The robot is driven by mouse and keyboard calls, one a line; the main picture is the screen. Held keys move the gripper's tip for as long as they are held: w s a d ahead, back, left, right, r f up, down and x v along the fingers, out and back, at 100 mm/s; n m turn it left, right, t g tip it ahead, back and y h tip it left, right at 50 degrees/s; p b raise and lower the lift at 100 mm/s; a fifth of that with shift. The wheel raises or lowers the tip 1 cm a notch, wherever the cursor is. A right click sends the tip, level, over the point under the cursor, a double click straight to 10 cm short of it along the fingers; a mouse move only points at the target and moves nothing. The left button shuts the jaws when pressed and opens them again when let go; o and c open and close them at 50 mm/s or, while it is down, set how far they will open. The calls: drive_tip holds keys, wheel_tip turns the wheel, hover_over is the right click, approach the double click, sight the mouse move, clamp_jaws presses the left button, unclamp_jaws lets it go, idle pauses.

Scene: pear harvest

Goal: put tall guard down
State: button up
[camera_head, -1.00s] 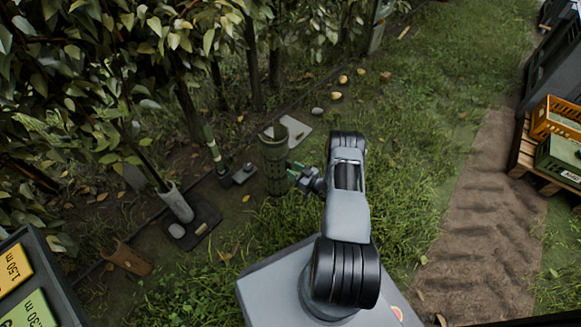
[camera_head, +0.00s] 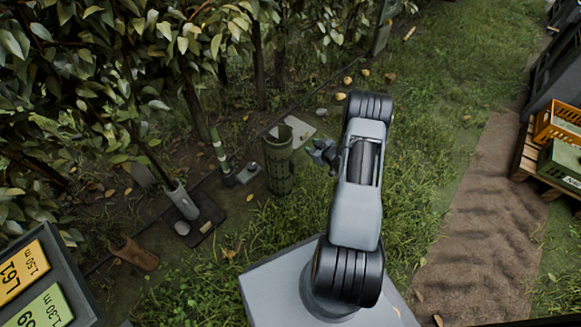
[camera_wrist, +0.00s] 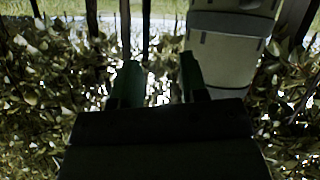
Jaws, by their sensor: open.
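The tall guard (camera_head: 279,168) is a dark green mesh tube with an open top. It stands upright on the grass left of my arm in the head view, in front of a pale flat slab (camera_head: 301,128). My gripper (camera_head: 322,152) is open, to the right of the guard's upper part, with a small gap showing between them. In the wrist view the two green fingers (camera_wrist: 160,82) are apart with nothing between them. A pale banded object (camera_wrist: 230,48) is at the upper right there; I cannot tell what it is.
A pale guard (camera_head: 182,202) surrounds a trunk on a dark mat. Orange (camera_head: 558,122) and green crates (camera_head: 562,160) stand at right. Open grass lies right of my arm.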

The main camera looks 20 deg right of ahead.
wheel_tip(320, 180, up, 10)
drive_tip(key=w+a+m+g+h, duration=0.1)
drive_tip(key=w+a+g+h, duration=0.1)
drive_tip(key=h, duration=0.1)
drive_tip(key=s+a+r+m+g+h, duration=0.1)
drive_tip(key=s+a+r+g, duration=0.15)
drive_tip(key=r, duration=0.35)
drive_tip(key=s+a+r+m+g+h, duration=0.1)
drive_tip(key=s+a+r, duration=0.2)
drive_tip(key=a+r, duration=0.15)
drive_tip(key=s+a+r+m+g+y, duration=0.1)
drive_tip(key=s+a+r, duration=0.3)
drive_tip(key=s, duration=0.6)
drive_tip(key=s+a+r+m+g+y, duration=0.1)
drive_tip(key=s+a+r+g, duration=0.2)
drive_tip(key=s+a, duration=0.6)
drive_tip(key=shift+s+r+g, duration=0.35)
drive_tip(key=shift+s+r, duration=0.05)
drive_tip(key=shift+s, duration=0.4)
drive_tip(key=shift+a, duration=0.1)
wheel_tip(320, 180, up, 40)
drive_tip(key=t+p, duration=0.1)
drive_tip(key=p, duration=3.6)
drive_tip(key=shift+s+a+f+p, duration=0.15)
drive_tip(key=shift+f+p, duration=0.05)
drive_tip(key=shift+p, duration=0.1)
